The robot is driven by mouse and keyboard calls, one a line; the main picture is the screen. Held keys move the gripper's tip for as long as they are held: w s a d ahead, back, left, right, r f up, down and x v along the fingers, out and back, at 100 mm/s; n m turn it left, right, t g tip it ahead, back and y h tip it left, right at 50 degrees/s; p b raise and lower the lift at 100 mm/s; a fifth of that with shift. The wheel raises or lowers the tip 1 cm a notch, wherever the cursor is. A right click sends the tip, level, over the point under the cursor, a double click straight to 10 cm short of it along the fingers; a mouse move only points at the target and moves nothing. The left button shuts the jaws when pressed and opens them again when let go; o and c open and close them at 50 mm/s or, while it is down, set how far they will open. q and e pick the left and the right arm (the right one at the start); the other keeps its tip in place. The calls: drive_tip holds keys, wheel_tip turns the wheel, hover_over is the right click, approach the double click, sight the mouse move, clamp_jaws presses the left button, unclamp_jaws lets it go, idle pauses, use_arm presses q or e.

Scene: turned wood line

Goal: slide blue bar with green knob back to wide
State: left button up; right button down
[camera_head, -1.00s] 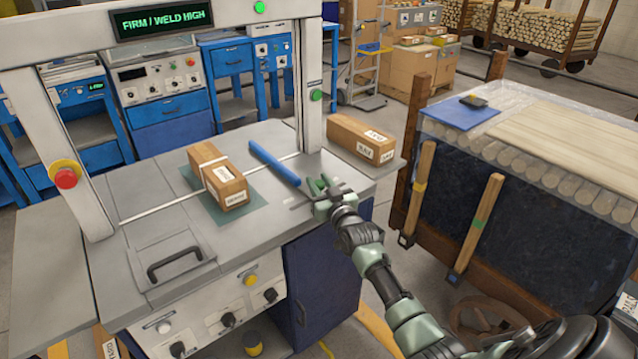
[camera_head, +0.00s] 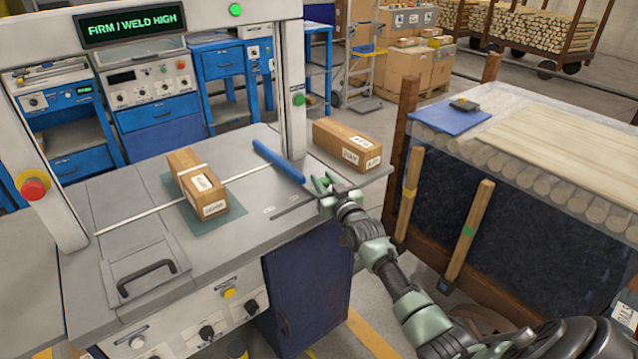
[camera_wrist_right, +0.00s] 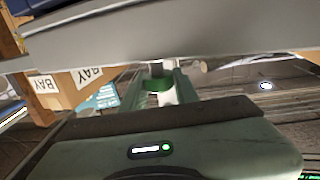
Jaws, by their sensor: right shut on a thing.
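My right gripper (camera_head: 325,185) is at the bar's near right end, by the table's right edge. In the right wrist view, the green knob (camera_wrist_right: 158,84) is between the fingers of my right gripper (camera_wrist_right: 160,85), which is shut on it. In the head view the knob is mostly hidden by the fingers. A dark slot (camera_head: 290,210) runs left from the gripper along the table front. My left gripper is not in view.
A labelled carton (camera_head: 347,146) stands on the side shelf beyond the gripper. The machine's upright post (camera_head: 292,80) rises behind the bar. Wooden stakes (camera_head: 466,232) lean at the right.

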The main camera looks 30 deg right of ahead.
drive_tip(key=shift+d+r, duration=0.15)
drive_tip(key=shift+d, duration=0.4)
drive_tip(key=shift+a, duration=0.2)
drive_tip(key=c, duration=1.1)
unclamp_jaws()
drive_tip(key=shift+d, duration=0.1)
drive_tip(key=shift+o, duration=0.2)
drive_tip(key=shift+d, duration=0.15)
drive_tip(key=shift+s+a, duration=0.15)
drive_tip(key=shift+a, duration=0.15)
drive_tip(key=shift+s+a, duration=0.1)
drive_tip(key=shift+s, duration=0.2)
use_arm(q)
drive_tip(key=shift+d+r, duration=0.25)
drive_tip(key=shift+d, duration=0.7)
use_arm(e)
drive_tip(key=s, duration=0.7)
drive_tip(key=shift+a, duration=0.4)
